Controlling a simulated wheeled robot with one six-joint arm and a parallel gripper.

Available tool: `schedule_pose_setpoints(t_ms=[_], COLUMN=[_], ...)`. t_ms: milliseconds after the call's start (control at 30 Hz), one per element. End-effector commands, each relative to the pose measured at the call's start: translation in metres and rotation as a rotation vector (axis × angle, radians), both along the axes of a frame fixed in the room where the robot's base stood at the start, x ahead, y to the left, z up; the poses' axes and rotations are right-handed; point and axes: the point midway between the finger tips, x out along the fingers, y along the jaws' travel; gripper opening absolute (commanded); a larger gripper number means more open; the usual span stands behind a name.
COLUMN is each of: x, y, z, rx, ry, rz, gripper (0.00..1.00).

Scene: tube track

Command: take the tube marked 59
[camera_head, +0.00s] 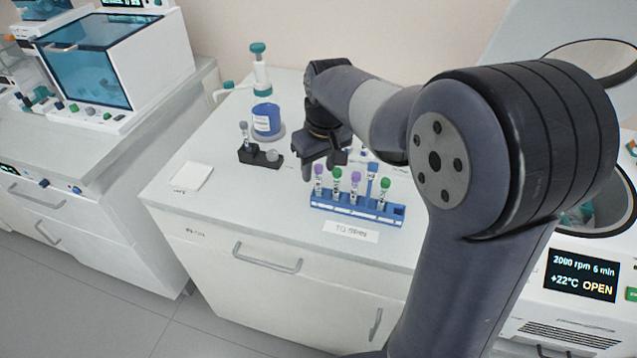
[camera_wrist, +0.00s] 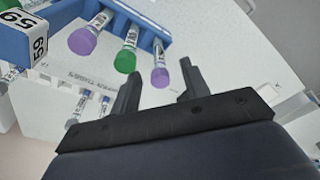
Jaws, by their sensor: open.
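A number 59 shows on two faces of a white label block (camera_wrist: 40,45) at the upper left of the wrist view, joined to a blue part; which tube it belongs to I cannot tell. Near it a purple-capped tube (camera_wrist: 82,41), a green-capped tube (camera_wrist: 125,61) and another purple-capped tube (camera_wrist: 160,77) stand in the blue rack (camera_wrist: 60,12). In the head view the rack (camera_head: 330,207) holds purple- and green-capped tubes. My gripper (camera_head: 325,164) is open above the rack's left part; its fingers (camera_wrist: 160,76) appear close to the last purple cap, apparently empty.
A black holder (camera_head: 258,155) with one tube and a blue cup (camera_head: 267,120) stand behind left. A white pad (camera_head: 192,177) lies farther left. A TO SPIN card (camera_head: 350,231) lies before the rack. An open centrifuge (camera_head: 580,290) is at the right.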

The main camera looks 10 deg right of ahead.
Motion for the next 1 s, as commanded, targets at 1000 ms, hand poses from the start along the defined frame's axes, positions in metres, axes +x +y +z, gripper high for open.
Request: schedule_pose_setpoints(t_ms=[1000], x=[0.005], y=[0.002], z=[-0.036], rx=[0.0], ry=[0.001], rz=[0.0], gripper=[0.05])
